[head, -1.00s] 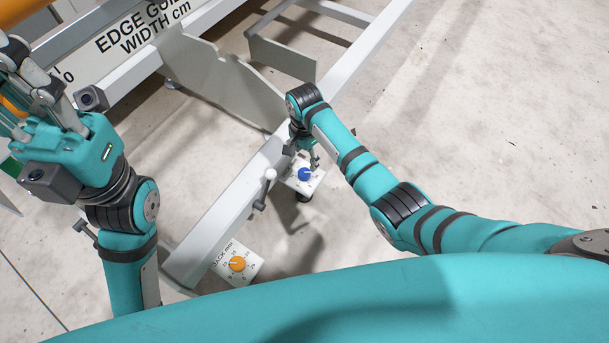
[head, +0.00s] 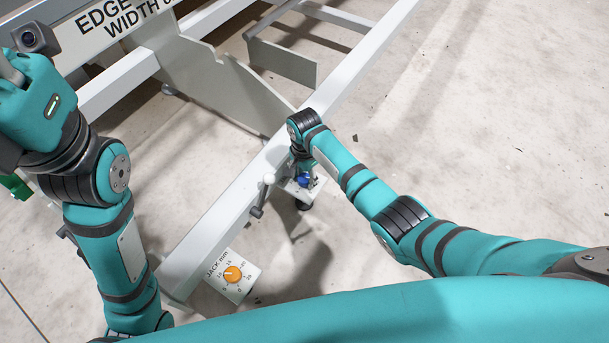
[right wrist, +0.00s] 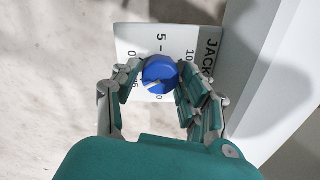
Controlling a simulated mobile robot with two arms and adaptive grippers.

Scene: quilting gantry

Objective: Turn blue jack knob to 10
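The blue jack knob (right wrist: 160,74) sits on a white dial plate (right wrist: 149,42) marked JACK, with 0, 5 and 10 readable. Its white pointer mark faces the lower left, away from the 10. The fingers of my right gripper (right wrist: 160,79) lie on both sides of the knob, close against its rim; I cannot tell if they press on it. In the head view the knob (head: 304,181) shows partly below my right gripper (head: 306,170). My left gripper (head: 12,75) is mostly cut off at the upper left, its fingertips out of frame.
An orange knob (head: 232,274) on another JACK mm plate (head: 243,289) is at the lower middle. A light grey frame beam (head: 222,208) runs diagonally beside both plates. A crank handle (head: 268,181) stands near the blue knob. Concrete floor (head: 500,140) is clear at the right.

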